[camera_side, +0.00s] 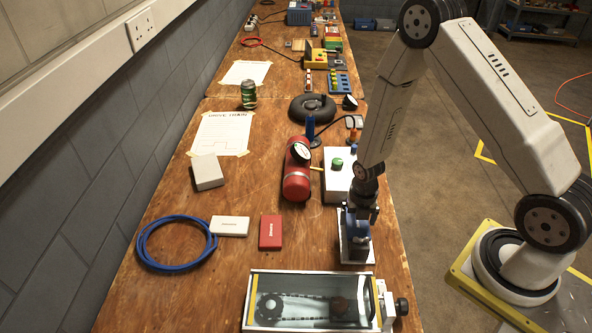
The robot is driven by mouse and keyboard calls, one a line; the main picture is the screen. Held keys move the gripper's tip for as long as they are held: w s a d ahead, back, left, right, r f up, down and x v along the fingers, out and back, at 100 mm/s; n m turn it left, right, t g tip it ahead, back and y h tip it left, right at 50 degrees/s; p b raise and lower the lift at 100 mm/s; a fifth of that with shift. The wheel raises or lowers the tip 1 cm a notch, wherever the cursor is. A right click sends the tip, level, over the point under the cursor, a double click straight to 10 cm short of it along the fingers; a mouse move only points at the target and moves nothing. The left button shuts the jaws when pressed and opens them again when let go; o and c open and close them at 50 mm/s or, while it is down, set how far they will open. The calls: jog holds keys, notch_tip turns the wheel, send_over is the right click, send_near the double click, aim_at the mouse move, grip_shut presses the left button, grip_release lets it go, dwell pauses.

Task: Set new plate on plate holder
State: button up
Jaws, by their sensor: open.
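My gripper (360,212) points down over a small fixture near the right edge of the bench. Its jaws are open and hide part of the fixture. The fixture has a pale metal base (343,255) with a dark blue and grey upright part (357,236) directly below and between the jaws. This may be the plate holder, but I cannot tell for sure. I cannot make out a separate new plate; a thin plate at the fixture could be hidden by the gripper. Whether the jaws touch the upright part is unclear.
A glass-topped chain drive box (312,274) stands in front of the fixture. A red box (270,232), white box (230,227) and blue cable coil (140,244) lie left.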

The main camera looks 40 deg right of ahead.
jog(key=shift+r, duration=0.1)
jog(key=shift+r, duration=3.75)
